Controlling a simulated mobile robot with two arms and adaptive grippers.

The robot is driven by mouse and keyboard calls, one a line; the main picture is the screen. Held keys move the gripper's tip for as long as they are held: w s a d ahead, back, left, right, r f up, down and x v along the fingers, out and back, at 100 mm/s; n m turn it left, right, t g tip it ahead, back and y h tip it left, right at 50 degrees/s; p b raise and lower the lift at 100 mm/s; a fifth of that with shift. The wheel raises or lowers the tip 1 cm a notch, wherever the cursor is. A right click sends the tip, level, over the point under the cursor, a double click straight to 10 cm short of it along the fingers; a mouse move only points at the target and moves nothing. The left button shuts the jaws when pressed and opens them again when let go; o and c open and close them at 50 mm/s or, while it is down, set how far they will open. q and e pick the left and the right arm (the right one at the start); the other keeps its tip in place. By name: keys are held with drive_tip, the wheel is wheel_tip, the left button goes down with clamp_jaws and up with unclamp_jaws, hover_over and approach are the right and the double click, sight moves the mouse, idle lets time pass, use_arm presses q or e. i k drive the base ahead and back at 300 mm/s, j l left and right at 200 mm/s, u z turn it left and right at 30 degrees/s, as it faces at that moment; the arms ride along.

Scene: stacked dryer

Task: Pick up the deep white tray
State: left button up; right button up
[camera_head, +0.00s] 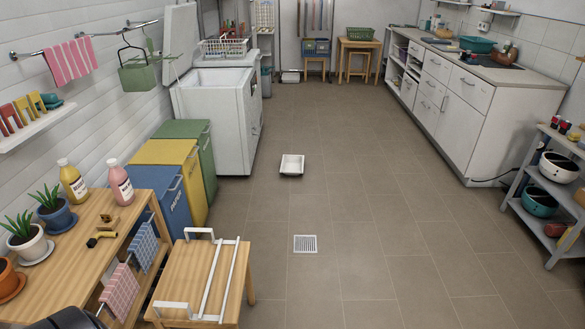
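The deep white tray (292,165) lies upright on the tiled floor, in the upper middle of the head view. It is small and rectangular with raised walls, and looks empty. It stands apart from everything else, a little right of the white chest-like appliance. Neither of my grippers shows in the head view. A dark rounded shape at the bottom left edge is cut off, and I cannot tell what it is.
A wooden stool (228,268) with a white rack on it stands in front at left, beside a wooden table (79,241). Blue, yellow and green bins (204,150) line the left. A shelf (562,225) stands right. The middle floor (350,210) is clear.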

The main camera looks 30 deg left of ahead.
sight(291, 166)
drive_tip(key=i, duration=0.65)
drive_tip(key=i+j+u, duration=0.1)
drive_tip(key=i+u, duration=0.15)
drive_tip(key=i, duration=0.25)
drive_tip(key=i+u, duration=0.3)
drive_tip(key=i, duration=0.25)
drive_tip(key=i+u, duration=0.25)
drive_tip(key=i, duration=0.25)
drive_tip(key=i+l+u, duration=0.25)
drive_tip(key=i, duration=0.25)
drive_tip(key=i+u, duration=0.45)
drive_tip(key=i, duration=1.3)
